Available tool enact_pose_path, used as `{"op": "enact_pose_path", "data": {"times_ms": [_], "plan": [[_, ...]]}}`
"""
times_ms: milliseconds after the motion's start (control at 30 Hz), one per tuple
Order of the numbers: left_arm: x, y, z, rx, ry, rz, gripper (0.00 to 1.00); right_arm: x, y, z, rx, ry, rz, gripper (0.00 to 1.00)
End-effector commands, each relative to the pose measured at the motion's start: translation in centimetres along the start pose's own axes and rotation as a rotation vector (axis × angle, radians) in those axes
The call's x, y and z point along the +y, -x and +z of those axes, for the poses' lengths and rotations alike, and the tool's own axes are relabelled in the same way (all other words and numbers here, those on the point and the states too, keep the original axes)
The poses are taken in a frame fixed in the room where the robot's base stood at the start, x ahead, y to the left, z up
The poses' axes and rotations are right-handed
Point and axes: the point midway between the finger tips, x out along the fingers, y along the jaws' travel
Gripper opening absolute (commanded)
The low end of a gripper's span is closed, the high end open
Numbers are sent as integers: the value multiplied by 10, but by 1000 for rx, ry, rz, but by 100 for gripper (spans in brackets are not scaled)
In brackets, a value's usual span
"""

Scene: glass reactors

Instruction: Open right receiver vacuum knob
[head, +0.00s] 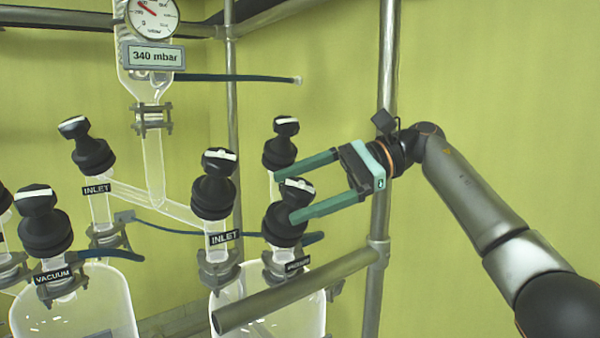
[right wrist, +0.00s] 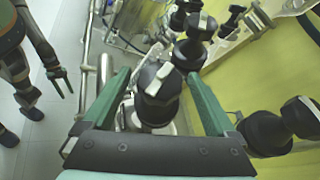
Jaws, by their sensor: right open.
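The right receiver's vacuum knob (head: 287,215) is a black ribbed cap with a white bar on top, above a label on the right glass vessel (head: 270,312). My right gripper (head: 288,194) is open, with its two green fingers reaching in from the right at the knob. In the right wrist view the knob (right wrist: 158,88) shows between the spread fingers (right wrist: 158,76), with gaps on both sides; I see no contact. My left gripper (right wrist: 60,82) appears small at the left of the right wrist view, its fingers apart and empty. It is outside the head view.
An inlet knob (head: 213,188) stands close left of the vacuum knob, and another black knob (head: 281,145) behind it. A metal rail (head: 300,288) crosses in front, and an upright pole (head: 380,230) stands right. A gauge display (head: 154,56) reads 340 mbar.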

Motion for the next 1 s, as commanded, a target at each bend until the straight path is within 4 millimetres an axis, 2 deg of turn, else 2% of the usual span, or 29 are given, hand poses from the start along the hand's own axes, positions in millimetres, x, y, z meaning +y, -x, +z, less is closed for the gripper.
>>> {"op": "enact_pose_path", "data": {"times_ms": [433,767,1000], "plan": [[0,-3,3,0,0,0,50,-12,9,29,1,6,1,92],[-1,-14,16,-1,0,0,50,-2,20,98,1,8,0,92],[-3,-33,36,-1,0,0,50,28,17,139,2,8,1,92]]}}
